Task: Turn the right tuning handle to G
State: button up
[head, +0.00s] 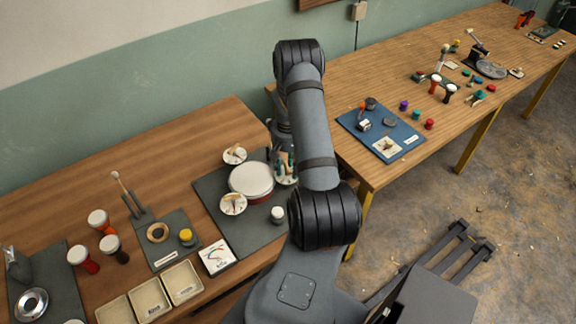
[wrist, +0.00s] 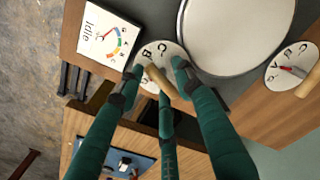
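The right tuning handle (wrist: 168,85) is a tan wooden bar on a round white dial (wrist: 158,50) marked with letters; C and B can be made out. In the head view this dial (head: 287,180) sits at the right of the drum, partly covered by my gripper (head: 284,162). My gripper (wrist: 158,72) has dark green fingers and is spread around the handle, with fingertips low over the dial. Gaps show between the outer fingertips and the handle. The letter the handle points at is unclear. A white-topped red drum (head: 252,179) stands beside the dial.
Two other dials with handles, a back one (head: 234,154) and a front one (head: 233,204), flank the drum. A white card with a coloured gauge reading "Idle" (wrist: 106,40) lies nearby. A small white-topped object (head: 277,214) stands on the dark mat. Another wooden table (head: 400,60) is to the right.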

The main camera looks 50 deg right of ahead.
jog(key=shift+f, duration=0.2)
jog(key=shift+c, duration=0.7)
jog(key=c, duration=0.7)
grip_shut()
